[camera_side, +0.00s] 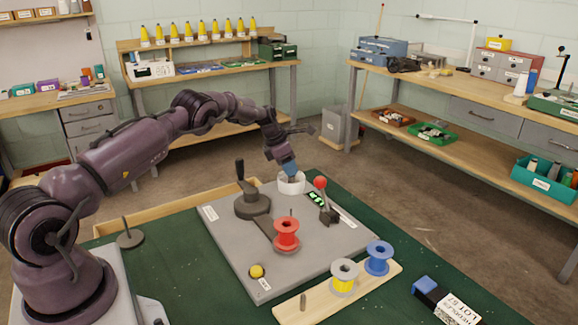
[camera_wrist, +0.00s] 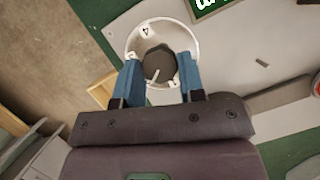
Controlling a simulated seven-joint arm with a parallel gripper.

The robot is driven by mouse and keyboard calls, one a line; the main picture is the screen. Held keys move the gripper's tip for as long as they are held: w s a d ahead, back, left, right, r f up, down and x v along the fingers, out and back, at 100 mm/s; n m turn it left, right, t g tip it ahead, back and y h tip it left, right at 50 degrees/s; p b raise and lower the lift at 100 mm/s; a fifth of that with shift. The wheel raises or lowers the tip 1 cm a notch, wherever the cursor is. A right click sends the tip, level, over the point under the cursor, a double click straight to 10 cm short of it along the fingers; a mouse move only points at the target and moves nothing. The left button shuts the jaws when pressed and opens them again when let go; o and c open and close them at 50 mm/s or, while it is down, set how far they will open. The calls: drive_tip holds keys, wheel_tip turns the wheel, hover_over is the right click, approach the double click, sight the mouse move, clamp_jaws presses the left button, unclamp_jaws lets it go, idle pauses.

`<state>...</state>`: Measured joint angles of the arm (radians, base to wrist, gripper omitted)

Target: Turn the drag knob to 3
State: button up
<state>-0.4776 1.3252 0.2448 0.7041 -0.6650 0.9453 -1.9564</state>
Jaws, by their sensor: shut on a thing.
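The drag knob is a dark knob (camera_wrist: 159,63) inside a white numbered dial ring (camera_wrist: 137,33). In the side view the white ring (camera_side: 299,187) stands at the back of the grey panel (camera_side: 225,232). A "4" shows on the ring's upper part in the wrist view; other marks are partly covered by my fingers. A pale pointer line on the knob points down and slightly left in that view. My gripper (camera_wrist: 160,75) comes down from above with blue fingers on both sides of the knob, shut on it. In the side view, my gripper (camera_side: 290,174) hides the knob.
A red-ball lever (camera_side: 321,185) and a green-lit display (camera_side: 316,199) stand close right of the dial. A black crank (camera_side: 252,200) is left, with a red spool (camera_side: 286,234) in front. A yellow button (camera_side: 256,271) is near the front. Yellow (camera_side: 343,277) and blue (camera_side: 378,258) spools stand on a board.

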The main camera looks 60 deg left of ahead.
drive_tip(key=shift+a+m+h, duration=0.1)
drive_tip(key=shift+m+h, duration=0.3)
drive_tip(key=shift+m, duration=0.6)
drive_tip(key=shift+g, duration=0.3)
drive_tip(key=o, duration=0.9)
drive_tip(key=v, duration=1.3)
